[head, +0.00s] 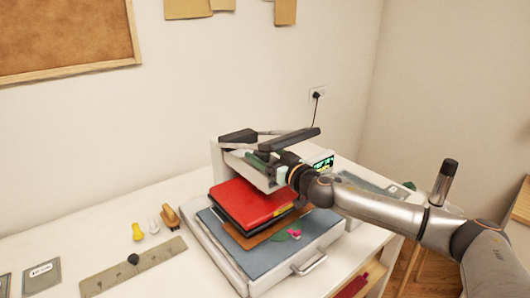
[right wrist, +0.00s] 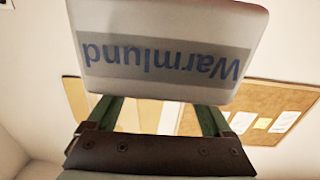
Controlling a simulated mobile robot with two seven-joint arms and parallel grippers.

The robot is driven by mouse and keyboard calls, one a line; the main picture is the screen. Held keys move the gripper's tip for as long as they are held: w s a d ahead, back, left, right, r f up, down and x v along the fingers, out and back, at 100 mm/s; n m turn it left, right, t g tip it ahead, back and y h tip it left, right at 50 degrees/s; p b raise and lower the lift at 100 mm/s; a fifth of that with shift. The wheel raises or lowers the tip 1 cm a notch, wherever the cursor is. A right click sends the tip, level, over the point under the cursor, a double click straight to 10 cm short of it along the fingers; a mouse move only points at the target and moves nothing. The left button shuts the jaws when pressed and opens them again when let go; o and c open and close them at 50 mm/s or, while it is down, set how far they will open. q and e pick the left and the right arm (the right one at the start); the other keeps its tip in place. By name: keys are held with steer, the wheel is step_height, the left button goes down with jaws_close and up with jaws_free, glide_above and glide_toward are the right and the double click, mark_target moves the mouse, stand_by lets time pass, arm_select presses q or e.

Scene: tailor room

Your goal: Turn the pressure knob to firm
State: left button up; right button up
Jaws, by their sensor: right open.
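A white heat press (head: 218,158) stands on the white table, with a raised upper part, a black handle (head: 290,142) and a lit green display (head: 323,164). My right gripper (head: 262,161) is at the front of the upper part, below the black handle. In the right wrist view its two green fingers (right wrist: 158,112) are apart with nothing visible between them. A pale panel (right wrist: 165,45) marked "Warmlund", upside down, is just beyond the fingertips. I cannot make out the pressure knob; my gripper and arm cover part of the press front. My left gripper is not in view.
A red and black stack (head: 245,202) lies on the press's blue-grey lower bed (head: 225,235). A ruler (head: 130,268) and small tools, including a yellow piece (head: 138,231), lie to the left.

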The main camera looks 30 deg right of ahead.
jaws_close()
stand_by(0.7)
